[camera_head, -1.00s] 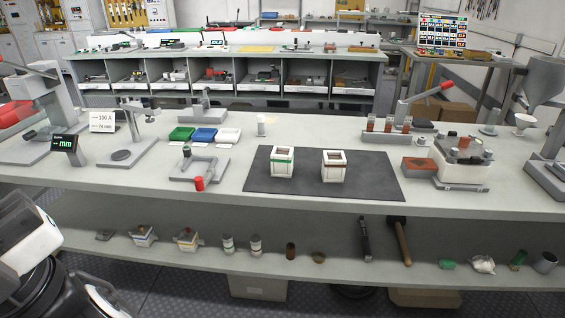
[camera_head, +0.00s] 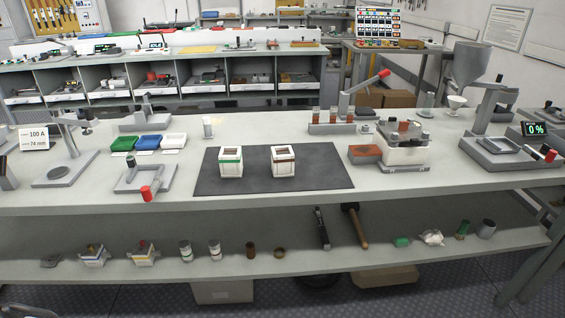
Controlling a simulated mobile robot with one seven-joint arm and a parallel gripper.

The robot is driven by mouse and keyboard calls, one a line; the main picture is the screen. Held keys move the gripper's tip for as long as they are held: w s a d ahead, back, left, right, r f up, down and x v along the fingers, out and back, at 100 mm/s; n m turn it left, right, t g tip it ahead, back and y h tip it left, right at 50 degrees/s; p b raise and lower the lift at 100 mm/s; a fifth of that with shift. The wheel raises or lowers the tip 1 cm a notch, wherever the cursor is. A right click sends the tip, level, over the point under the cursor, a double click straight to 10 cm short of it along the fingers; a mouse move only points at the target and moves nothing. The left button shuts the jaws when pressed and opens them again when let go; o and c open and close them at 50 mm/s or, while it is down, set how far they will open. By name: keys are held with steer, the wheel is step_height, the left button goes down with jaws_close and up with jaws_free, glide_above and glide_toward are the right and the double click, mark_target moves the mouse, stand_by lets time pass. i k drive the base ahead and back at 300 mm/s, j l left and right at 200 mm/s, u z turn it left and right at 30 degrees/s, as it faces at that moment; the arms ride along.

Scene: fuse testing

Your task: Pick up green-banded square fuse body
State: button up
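The green-banded square fuse body (camera_head: 231,163) stands upright on the dark mat (camera_head: 325,179) on the workbench. It is a white square box with an open top and a green band below its rim. A similar white square body with a brown-red band (camera_head: 284,162) stands to its right on the same mat, with a gap between them. My gripper is not in view.
Left of the mat is a small fixture with a red handle (camera_head: 146,191), with green, blue and white trays (camera_head: 149,142) behind it. Right are a brick-red block (camera_head: 364,154) and a clamp device (camera_head: 404,150). The lower shelf (camera_head: 330,253) holds several parts and a mallet.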

mark_target(231, 161)
steer(key=i+l+u, duration=0.25)
steer(key=l, duration=0.15)
steer(key=i+l+u, duration=0.1)
steer(key=l+u, duration=0.15)
steer(key=l, duration=0.2)
steer(key=i+l+u, duration=0.2)
steer(key=l, duration=0.3)
steer(key=l+u, duration=0.25)
steer(key=l, duration=0.2)
steer(key=i+l+u, duration=0.1)
steer(key=i+l, duration=0.4)
steer(key=l, duration=0.25)
steer(key=u, duration=0.05)
